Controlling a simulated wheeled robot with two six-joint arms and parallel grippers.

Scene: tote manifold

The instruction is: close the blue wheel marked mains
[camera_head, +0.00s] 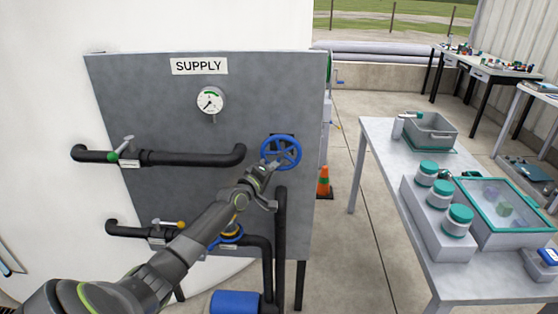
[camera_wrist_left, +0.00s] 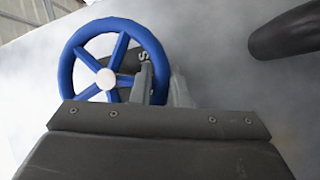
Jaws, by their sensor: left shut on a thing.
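A blue spoked wheel (camera_head: 284,151) is on the right side of the grey panel (camera_head: 160,90) under the SUPPLY sign. In the left wrist view the wheel (camera_wrist_left: 106,79) shows a white hub; a plate behind it is mostly hidden, with only an "S" readable. My left gripper (camera_head: 271,166) is at the wheel's lower left in the head view. In the left wrist view its fingers (camera_wrist_left: 160,87) are at the rim's right side, shut on it. A second blue wheel (camera_head: 231,240) lower on the panel is partly hidden by my left arm. My right gripper is out of view.
A gauge (camera_head: 210,103) is above. A vertical black pipe (camera_head: 281,230) stands below the wheel. A table (camera_head: 385,165) with jars and a grey tote (camera_head: 432,132) stands right.

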